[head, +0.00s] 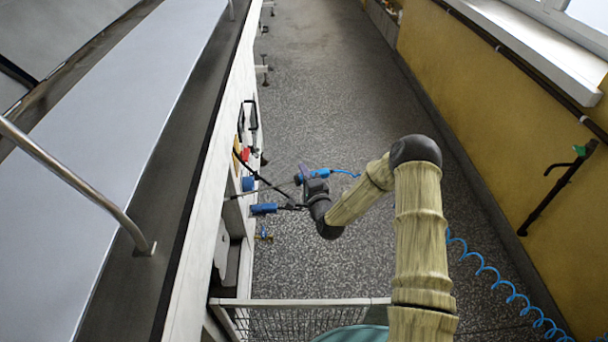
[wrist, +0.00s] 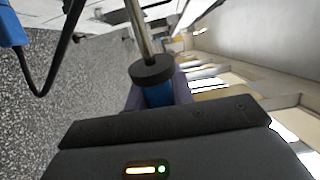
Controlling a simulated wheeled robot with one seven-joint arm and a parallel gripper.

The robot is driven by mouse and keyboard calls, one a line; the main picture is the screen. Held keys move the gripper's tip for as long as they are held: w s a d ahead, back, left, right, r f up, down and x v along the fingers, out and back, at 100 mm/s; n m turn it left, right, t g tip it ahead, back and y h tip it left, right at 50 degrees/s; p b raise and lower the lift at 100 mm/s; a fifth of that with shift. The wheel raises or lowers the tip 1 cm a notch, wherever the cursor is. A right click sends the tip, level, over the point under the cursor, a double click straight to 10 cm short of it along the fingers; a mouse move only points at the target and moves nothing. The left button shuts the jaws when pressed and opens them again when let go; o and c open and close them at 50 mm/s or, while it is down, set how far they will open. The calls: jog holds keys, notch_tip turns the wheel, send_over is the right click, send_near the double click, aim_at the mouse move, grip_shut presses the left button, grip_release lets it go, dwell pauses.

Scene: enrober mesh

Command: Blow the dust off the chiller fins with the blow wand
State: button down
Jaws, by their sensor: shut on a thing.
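My gripper (head: 300,177) is shut on the blow wand (head: 321,173), beside the machine's side wall. In the wrist view, its blue handle (wrist: 157,96) sits between my fingers, with a black collar and a metal tube (wrist: 139,32) running away from me. A blue hose trails from the handle to the right in the head view. The tube seems to point left at the machine's side; where its tip ends is unclear. I cannot make out the chiller fins or any dust on them.
The long machine (head: 222,110) borders the left. The yellow wall (head: 480,95) and a coiled blue hose (head: 487,268) are right. The aisle floor between is clear.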

jog(key=s+p, duration=0.1)
jog(key=s, duration=0.9)
jog(key=shift+s, duration=0.25)
dwell(1.7)
dwell(0.5)
jog(key=d, duration=0.5)
dwell(0.5)
jog(key=shift+r, duration=0.15)
jog(key=s+d+r+m+h+p, duration=0.1)
jog(key=d+r+h+p, duration=0.1)
jog(key=r+p, duration=1.6)
jog(key=s+d+r+m+h+p, duration=0.2)
jog(key=d+r+p, duration=0.3)
jog(key=r+p, duration=1.4)
jog(key=h+p, duration=0.1)
jog(key=p, duration=0.5)
jog(key=shift+s+t, duration=0.15)
jog(key=shift+t, duration=0.25)
jog(key=shift+f, duration=0.1)
